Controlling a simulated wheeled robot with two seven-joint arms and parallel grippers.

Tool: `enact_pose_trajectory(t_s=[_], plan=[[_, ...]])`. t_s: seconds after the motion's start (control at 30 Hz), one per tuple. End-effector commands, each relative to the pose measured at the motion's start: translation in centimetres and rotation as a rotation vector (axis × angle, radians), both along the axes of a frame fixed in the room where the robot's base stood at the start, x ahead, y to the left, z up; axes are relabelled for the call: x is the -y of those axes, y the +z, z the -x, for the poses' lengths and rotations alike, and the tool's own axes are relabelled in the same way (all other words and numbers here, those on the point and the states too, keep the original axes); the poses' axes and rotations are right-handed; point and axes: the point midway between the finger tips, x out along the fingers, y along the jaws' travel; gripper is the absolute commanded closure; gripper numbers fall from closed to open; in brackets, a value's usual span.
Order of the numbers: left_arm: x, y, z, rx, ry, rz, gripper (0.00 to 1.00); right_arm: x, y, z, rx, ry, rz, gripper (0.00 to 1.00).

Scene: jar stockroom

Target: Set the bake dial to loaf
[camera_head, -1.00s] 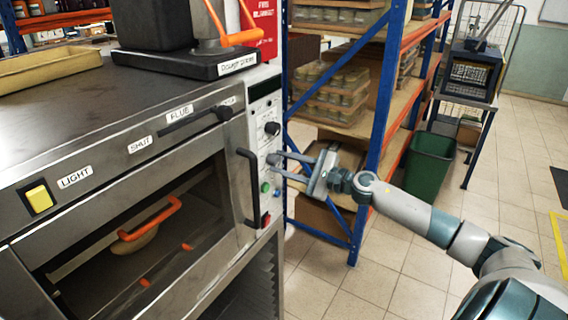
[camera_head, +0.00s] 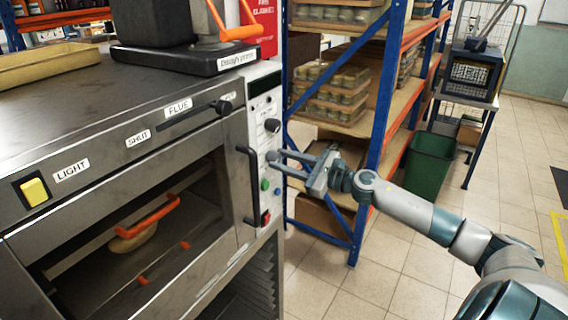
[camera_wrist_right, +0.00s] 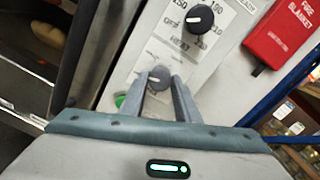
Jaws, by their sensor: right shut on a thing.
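The oven's control panel (camera_head: 265,110) is on its right front edge. A lower round dial (camera_wrist_right: 157,76), which I take to be the bake dial, sits on it. My right gripper (camera_head: 272,160) reaches in from the right at this dial. In the right wrist view, its two fingers (camera_wrist_right: 160,80) are shut on the dial from both sides. A pale pointer mark shows on the dial, but the settings around it are hidden or too blurred to read. A black dial (camera_wrist_right: 200,18) with printed numbers is above. My left gripper is not in view.
A vertical door handle (camera_head: 250,185) stands just left of the panel. A green button (camera_head: 265,184) and red switch (camera_head: 265,217) are below the dial. A blue-and-orange shelf rack (camera_head: 372,130) stands close behind my right gripper.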

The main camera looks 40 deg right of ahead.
Motion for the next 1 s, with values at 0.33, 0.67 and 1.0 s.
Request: enact_pose_trajectory(t_s=[0.33, 0.67, 1.0], plan=[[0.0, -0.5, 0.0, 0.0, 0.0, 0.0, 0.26, -0.1, -0.1, 0.0, -0.112, 0.0, -0.31, 0.93], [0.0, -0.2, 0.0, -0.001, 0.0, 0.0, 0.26, -0.1, 0.0, 0.0, -0.22, 0.0, -0.606, 0.93], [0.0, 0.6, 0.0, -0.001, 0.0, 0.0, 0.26, -0.1, 0.1, 0.0, -0.329, 0.0, -0.911, 0.93]])
